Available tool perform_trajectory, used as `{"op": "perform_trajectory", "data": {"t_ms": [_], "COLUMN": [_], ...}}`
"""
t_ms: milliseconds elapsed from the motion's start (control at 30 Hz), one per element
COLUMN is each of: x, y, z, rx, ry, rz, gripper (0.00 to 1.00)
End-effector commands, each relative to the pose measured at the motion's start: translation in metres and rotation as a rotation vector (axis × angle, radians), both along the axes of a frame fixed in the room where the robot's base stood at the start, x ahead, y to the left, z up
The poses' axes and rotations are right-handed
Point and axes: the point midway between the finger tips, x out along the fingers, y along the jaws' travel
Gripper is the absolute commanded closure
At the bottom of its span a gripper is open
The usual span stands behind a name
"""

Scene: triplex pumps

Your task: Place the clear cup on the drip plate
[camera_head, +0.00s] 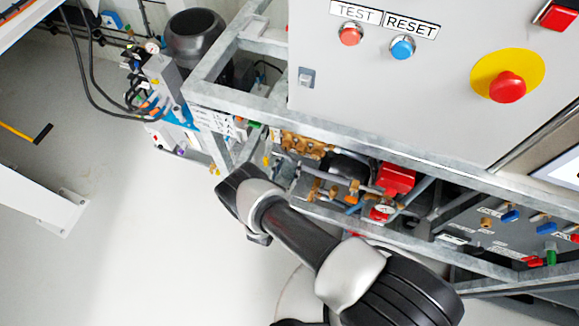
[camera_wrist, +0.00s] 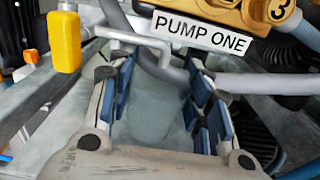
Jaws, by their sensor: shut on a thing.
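In the wrist view my gripper (camera_wrist: 160,72) has its blue-padded fingers closed on the sides of the clear cup (camera_wrist: 153,115). The cup is see-through and faint, so its rim and base are hard to make out. The fingers and cup are just below the brass pump head with the PUMP ONE label (camera_wrist: 204,32). Grey metal (camera_wrist: 40,118) lies behind and left of the gripper; I cannot tell whether it is the drip plate. In the head view my arm reaches to the pump frame, and its wrist hides the gripper and cup.
A yellow handle (camera_wrist: 64,42) on a bent grey rod is close left of the fingers. A grey pipe (camera_wrist: 265,83) runs close on the right. In the head view a galvanized frame (camera_head: 330,125), a control panel (camera_head: 430,90) and a red valve part (camera_head: 396,178) crowd the right; floor is open at left.

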Motion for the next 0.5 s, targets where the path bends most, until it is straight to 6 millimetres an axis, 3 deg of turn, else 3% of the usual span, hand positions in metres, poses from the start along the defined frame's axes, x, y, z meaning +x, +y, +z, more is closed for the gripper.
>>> {"op": "perform_trajectory", "data": {"t_ms": [67, 167, 500], "x": [0.011, 0.008, 0.008], "y": [-0.005, -0.003, -0.003], "z": [-0.003, -0.016, -0.016], "rx": [0.002, 0.0, 0.0], "ry": [-0.002, 0.0, 0.0], "rz": [-0.004, 0.001, 0.0], "gripper": [0.74, 0.74, 0.74]}}
